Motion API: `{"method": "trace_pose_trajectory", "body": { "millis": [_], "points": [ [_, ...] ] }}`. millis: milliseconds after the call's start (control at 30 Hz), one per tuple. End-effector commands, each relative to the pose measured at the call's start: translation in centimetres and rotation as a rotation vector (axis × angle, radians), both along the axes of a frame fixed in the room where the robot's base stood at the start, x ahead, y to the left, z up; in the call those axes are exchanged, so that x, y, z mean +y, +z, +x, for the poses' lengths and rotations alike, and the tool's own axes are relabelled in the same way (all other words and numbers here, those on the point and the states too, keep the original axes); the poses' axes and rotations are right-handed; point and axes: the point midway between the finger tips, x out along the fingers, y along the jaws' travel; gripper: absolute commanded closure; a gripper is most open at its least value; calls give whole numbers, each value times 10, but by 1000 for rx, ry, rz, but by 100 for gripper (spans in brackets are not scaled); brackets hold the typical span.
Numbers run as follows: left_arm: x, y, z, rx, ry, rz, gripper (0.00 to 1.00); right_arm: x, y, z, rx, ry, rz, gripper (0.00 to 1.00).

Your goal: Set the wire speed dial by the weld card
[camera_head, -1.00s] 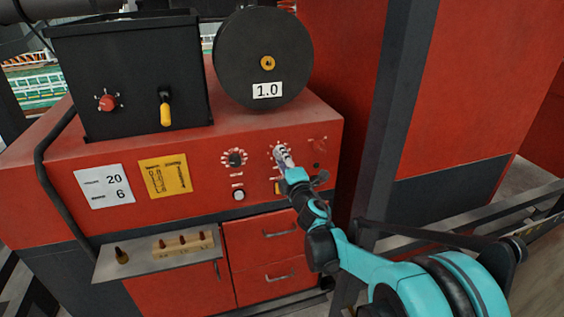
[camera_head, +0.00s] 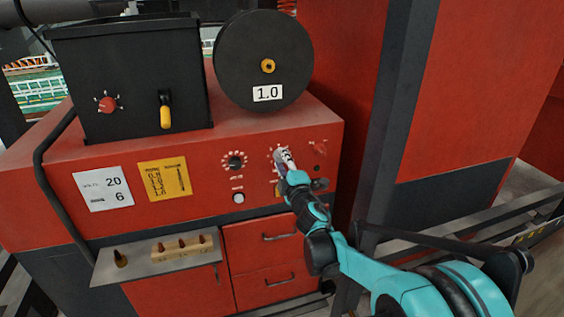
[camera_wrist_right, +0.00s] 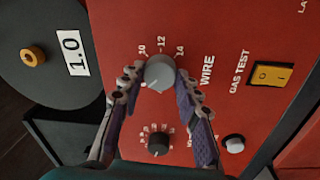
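The wire speed dial (camera_wrist_right: 159,73) is a grey knob on the red panel, beside the word WIRE and numbers 10, 12 and 14 in the right wrist view. My right gripper (camera_wrist_right: 160,78) has one fingertip on each side of it, and both appear to touch its sides. In the head view my right gripper (camera_head: 285,160) covers most of the dial. I cannot clearly read the dial's pointer. The white weld card (camera_head: 104,188) on the panel's left shows 20 and 6; its small words are blurred. My left gripper is out of view.
A black dial (camera_head: 234,160) sits left of the gripper. A yellow switch (camera_wrist_right: 270,75) labelled GAS TEST and a pale button (camera_wrist_right: 233,143) are nearby. A yellow chart (camera_head: 165,179) is beside the card. A spool marked 1.0 (camera_head: 262,60) stands above. A shelf (camera_head: 135,264) juts out below.

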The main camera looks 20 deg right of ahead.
Motion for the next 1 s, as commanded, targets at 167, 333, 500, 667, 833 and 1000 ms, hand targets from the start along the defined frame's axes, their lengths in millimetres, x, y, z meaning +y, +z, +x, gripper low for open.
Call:
{"method": "trace_pose_trajectory", "body": {
  "millis": [167,333,500,667,833,1000],
  "points": [
    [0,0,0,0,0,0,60,0,0,0,0,-1,-1,46],
    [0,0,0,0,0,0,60,0,0,0,0,0,-1,46],
    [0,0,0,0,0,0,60,-1,-1,-11,0,-1,-1,46],
    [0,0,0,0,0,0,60,-2,-3,-43,0,-2,-1,46],
    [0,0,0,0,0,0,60,-4,-5,-80,0,-2,-1,46],
    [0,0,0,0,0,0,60,-4,-7,-108,0,-1,-1,46]
  ]
}}
